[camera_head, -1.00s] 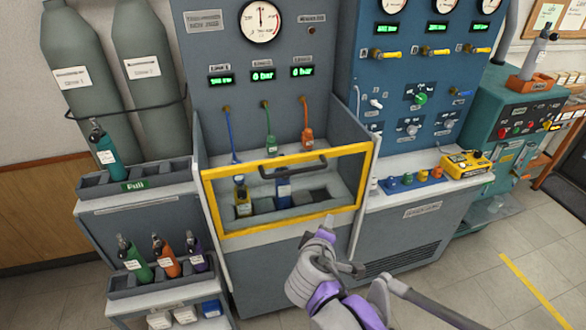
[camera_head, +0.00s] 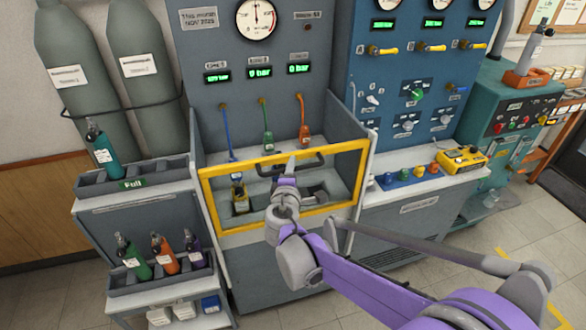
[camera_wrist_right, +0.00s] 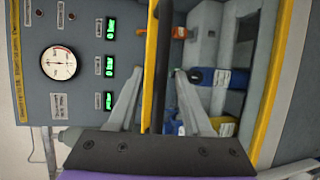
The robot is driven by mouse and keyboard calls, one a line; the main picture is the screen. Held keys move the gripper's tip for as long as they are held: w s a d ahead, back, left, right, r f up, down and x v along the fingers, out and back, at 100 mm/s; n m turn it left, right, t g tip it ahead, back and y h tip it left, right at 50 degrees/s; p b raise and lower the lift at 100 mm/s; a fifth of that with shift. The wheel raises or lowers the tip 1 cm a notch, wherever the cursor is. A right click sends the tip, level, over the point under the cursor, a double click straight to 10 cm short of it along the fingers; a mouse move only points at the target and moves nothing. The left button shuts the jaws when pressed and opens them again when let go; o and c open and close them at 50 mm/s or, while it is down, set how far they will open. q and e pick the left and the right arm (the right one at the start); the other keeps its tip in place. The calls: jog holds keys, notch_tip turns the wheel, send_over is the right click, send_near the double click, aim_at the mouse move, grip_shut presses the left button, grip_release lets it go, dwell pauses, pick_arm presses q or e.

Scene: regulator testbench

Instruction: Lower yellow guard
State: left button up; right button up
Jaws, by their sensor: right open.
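The yellow guard (camera_head: 210,205) is a rectangular frame across the front of the middle bench's bay. Its dark handle (camera_head: 319,158) runs along the upper part of the frame. My right gripper (camera_head: 288,168) is open at the handle, with its arm coming in from the lower right and hiding part of the guard. In the right wrist view the dark handle (camera_wrist_right: 162,60) passes between the open fingers (camera_wrist_right: 158,75), and I cannot tell whether they touch it. Two yellow frame bars (camera_wrist_right: 268,90) also show there. My left gripper is out of view.
A grey side panel (camera_head: 349,130) bounds the bay at right. A bottle rack (camera_head: 150,282) stands left, a blue control bench (camera_head: 425,190) right.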

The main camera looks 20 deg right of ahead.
jog(key=shift+w+d+f, duration=0.1)
jog(key=shift+w+d, duration=0.1)
jog(key=shift+w, duration=0.25)
jog(key=shift+c, duration=0.2)
grip_shut()
dwell(1.0)
